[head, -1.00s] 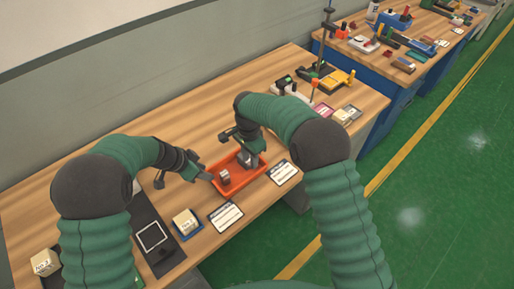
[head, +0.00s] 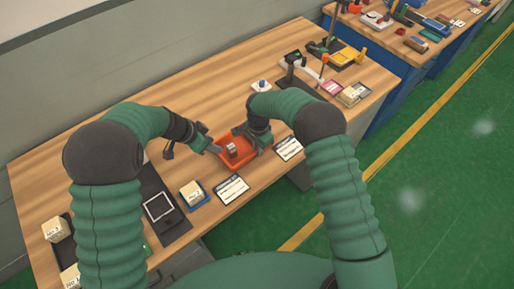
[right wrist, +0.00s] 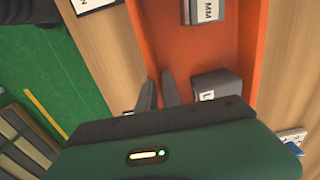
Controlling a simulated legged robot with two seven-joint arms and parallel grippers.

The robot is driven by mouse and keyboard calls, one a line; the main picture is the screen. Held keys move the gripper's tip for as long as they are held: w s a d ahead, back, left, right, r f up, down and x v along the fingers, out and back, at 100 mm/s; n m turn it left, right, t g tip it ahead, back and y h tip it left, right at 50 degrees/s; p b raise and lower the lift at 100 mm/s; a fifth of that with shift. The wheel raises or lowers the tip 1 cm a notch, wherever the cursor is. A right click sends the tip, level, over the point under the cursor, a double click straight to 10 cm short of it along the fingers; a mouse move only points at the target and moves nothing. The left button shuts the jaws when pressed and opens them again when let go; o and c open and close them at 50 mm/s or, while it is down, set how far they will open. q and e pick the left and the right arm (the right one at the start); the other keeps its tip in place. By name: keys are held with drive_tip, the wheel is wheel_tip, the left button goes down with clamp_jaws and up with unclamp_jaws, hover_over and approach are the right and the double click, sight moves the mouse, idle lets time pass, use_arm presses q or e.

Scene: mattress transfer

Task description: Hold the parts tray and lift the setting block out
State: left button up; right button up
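The orange parts tray (head: 246,161) lies on the wooden bench. Inside it stands a grey block (head: 232,149) with a white label; in the right wrist view a labelled grey block (right wrist: 203,12) shows at the top. A second dark grey block (right wrist: 218,87) with a letter stands nearer my right fingers. Which is the setting block, I cannot tell. My right gripper (right wrist: 160,92) has its fingers close together on either side of a tray wall, with no block between them. My left gripper (head: 215,149) is at the tray's left rim; its finger gap is too small to read.
White cards (head: 232,189) lie in front of the tray. A small block on a blue base (head: 193,193) and a dark board (head: 160,208) are to the left. A white stand with a blue knob (head: 261,87) is behind the right arm. The bench behind the tray is largely clear.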

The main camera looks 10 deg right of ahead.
use_arm(q)
drive_tip(key=shift+d, duration=0.8)
drive_tip(key=shift+a, duration=0.2)
idle(0.4)
